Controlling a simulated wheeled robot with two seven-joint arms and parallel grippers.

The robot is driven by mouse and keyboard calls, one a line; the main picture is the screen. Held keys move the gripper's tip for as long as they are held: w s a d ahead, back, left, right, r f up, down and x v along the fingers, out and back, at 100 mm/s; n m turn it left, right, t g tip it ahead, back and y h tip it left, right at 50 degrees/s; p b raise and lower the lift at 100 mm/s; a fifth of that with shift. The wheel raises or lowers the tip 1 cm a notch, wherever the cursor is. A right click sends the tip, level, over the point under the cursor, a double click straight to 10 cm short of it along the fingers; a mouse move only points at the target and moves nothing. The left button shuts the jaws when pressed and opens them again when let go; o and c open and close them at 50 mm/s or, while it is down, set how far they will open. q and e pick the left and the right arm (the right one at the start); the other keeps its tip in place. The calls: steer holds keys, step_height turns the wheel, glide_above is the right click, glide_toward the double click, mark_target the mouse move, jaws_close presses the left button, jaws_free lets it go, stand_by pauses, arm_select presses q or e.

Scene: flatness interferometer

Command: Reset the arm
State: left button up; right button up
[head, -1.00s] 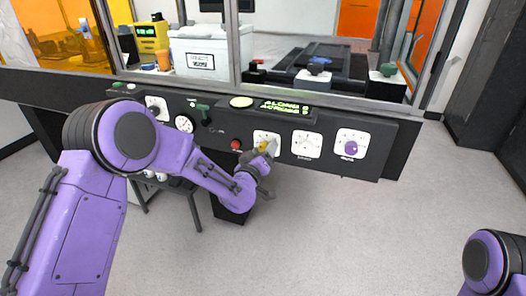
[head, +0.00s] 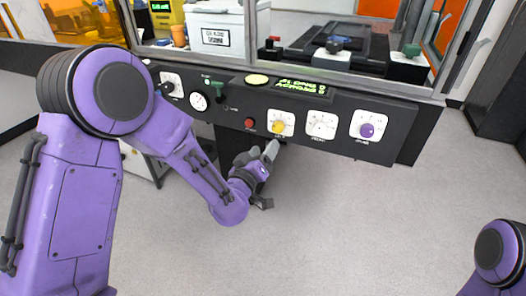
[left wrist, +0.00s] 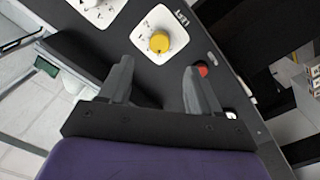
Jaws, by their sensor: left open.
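My left arm comes in from the left in the head view. Its gripper (head: 262,170) hangs just in front of and below the control panel (head: 228,108). In the left wrist view the two fingers (left wrist: 158,85) stand apart with nothing between them. A yellow knob (head: 278,127) on a white dial plate lies ahead of the fingers; it also shows in the left wrist view (left wrist: 159,42), apart from the fingertips. Of my right arm only a purple link shows at the lower right of the head view; its gripper is out of view.
A red button (head: 249,125) sits left of the yellow knob. A white dial (head: 321,124) and a purple knob (head: 367,130) are to its right. A green lettered display (head: 303,87) is above. Windows stand behind the panel. The floor (head: 330,220) in front is clear.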

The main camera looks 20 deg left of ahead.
stand_by(0.3)
arm_select(q)
steer(key=s+a+f+g+y+p, duration=0.2)
steer(key=s+a+f+g+p, duration=0.15)
steer(key=s+f, duration=0.4)
steer(key=s+a+f+g+y+p, duration=0.1)
steer(key=s+a+f+g+p, duration=0.15)
steer(key=s+f+g, duration=0.45)
steer(key=s+a+f+g+p, duration=0.2)
steer(key=s+f, duration=0.1)
steer(key=s, duration=0.7)
steer(key=s+a+f+g+y+p, duration=0.1)
steer(key=s+a+f+g+p, duration=0.1)
steer(key=s, duration=0.9)
step_height(320, 180, down, 2)
steer(key=shift+s+f+p, duration=0.15)
steer(key=shift+s+p, duration=0.15)
steer(key=shift+p, duration=0.15)
steer(key=shift+a+g, duration=0.1)
steer(key=shift+g, duration=0.15)
